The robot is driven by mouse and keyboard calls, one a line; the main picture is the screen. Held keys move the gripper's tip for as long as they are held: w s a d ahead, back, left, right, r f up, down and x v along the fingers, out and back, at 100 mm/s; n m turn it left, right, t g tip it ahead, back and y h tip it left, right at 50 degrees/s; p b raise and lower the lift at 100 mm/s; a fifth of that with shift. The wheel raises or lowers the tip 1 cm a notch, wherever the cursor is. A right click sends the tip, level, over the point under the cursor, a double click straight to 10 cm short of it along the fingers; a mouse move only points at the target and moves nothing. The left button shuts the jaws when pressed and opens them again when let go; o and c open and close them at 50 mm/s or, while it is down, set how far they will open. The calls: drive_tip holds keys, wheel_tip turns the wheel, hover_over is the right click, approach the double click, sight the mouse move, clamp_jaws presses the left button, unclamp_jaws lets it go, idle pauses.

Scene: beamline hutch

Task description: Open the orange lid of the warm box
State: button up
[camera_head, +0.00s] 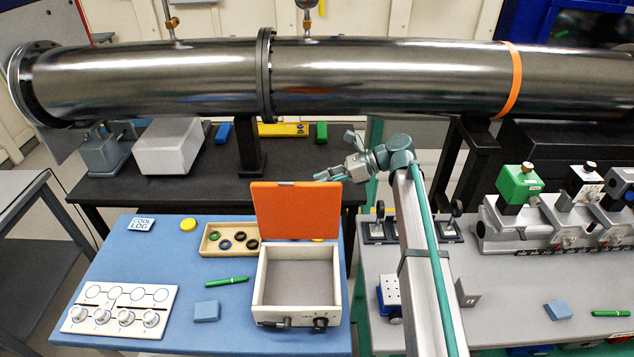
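The warm box is a white open-topped box (260,281) with dark knobs on its front, on the blue table mat. Its orange lid (295,212) stands upright at the back edge, raised from the opening, and the empty grey interior shows. A small grey handle sits on the lid's top edge. My gripper (318,176) is just above and behind the lid's upper right corner, pointing left. It appears apart from the lid, though depth is hard to judge. Its fingers are small and seen edge-on, so their opening is unclear.
A large steel pipe (170,80) crosses above the bench. On the blue mat (200,345) are a wooden tray of rings (204,248), a green pen (226,281), a blue block (206,311) and a white knob panel (122,308). Rail-mounted devices (560,225) stand right.

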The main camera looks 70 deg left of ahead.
drive_tip(key=v, duration=1)
